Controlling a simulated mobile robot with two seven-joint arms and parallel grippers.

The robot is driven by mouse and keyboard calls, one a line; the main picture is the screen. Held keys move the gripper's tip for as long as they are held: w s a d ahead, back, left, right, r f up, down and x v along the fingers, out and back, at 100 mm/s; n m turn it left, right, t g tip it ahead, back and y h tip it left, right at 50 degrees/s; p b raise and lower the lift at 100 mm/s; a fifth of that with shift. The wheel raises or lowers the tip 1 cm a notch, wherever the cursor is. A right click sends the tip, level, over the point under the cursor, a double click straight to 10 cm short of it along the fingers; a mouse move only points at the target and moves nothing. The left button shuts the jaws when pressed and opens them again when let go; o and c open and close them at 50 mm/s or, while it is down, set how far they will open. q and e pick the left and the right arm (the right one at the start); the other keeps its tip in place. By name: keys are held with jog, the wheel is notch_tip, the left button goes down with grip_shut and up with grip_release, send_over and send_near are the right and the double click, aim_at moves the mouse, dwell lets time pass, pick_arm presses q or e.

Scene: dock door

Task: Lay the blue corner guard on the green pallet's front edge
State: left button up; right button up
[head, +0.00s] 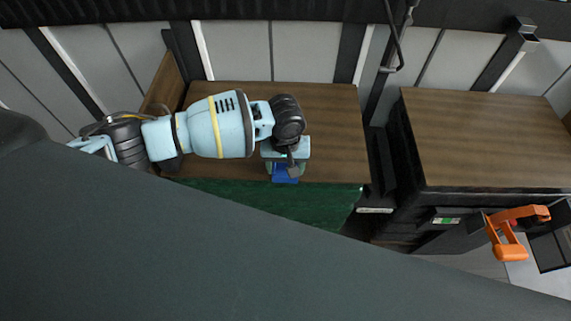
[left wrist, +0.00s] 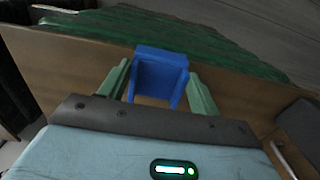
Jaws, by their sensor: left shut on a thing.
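The blue corner guard (head: 285,173) is held between the pale green fingers of my left gripper (head: 285,168), over the front edge of a brown wood-grain top (head: 335,120). In the left wrist view the guard (left wrist: 161,66) is a blue angled piece with a finger on each side. A ragged dark green surface (head: 320,203) runs along that front edge, taken as the green pallet's front; it also shows in the left wrist view (left wrist: 215,45). I cannot tell whether the guard touches the edge. My right gripper is out of view.
A second wood-grain top on a dark cabinet (head: 490,135) stands to the right across a narrow gap. An orange tool or handle (head: 512,230) sits at its front beside a dark bin (head: 552,245). Grey wall panels (head: 300,50) and dark posts stand behind.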

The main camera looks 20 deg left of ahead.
pick_arm(q)
jog(key=shift+f, duration=0.25)
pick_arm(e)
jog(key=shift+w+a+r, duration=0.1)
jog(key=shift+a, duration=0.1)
pick_arm(q)
jog(key=shift+f, duration=0.35)
jog(key=o, duration=1)
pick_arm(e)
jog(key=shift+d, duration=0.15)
pick_arm(q)
jog(key=shift+r, duration=0.1)
jog(key=shift+r, duration=0.2)
notch_tip(320, 180, up, 13)
jog(key=p, duration=0.1)
jog(key=shift+f+p, duration=0.15)
jog(key=shift+p, duration=0.25)
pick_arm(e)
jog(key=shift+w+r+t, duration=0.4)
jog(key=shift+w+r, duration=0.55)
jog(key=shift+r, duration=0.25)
